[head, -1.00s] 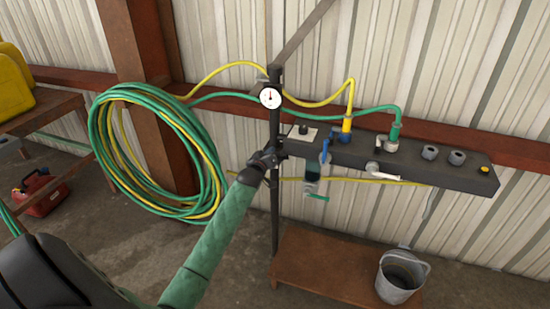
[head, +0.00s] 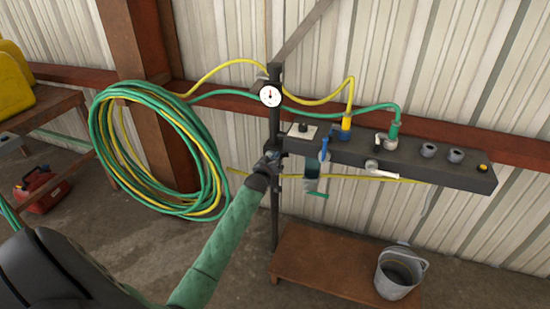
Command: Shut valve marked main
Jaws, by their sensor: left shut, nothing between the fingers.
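A dark manifold bar (head: 440,172) runs along the wall, and a valve marked main cannot be picked out because no marking is legible. A blue lever (head: 325,149) stands upright on its front, a white lever (head: 383,173) points right, and a green lever (head: 316,194) hangs lower. My left gripper (head: 272,158) is shut and empty at the left end of the bar, by the upright post. Its fingertips are small and partly merge with the dark fittings, so contact is unclear. A small bluish patch shows there. My right gripper is not in view.
A round gauge (head: 270,96) sits on the post above my gripper. Yellow and green hoses arch from a hose coil (head: 150,150) to the bar. Below are a wooden bench (head: 315,262) and a metal bucket (head: 400,274). A red can (head: 42,190) is at left.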

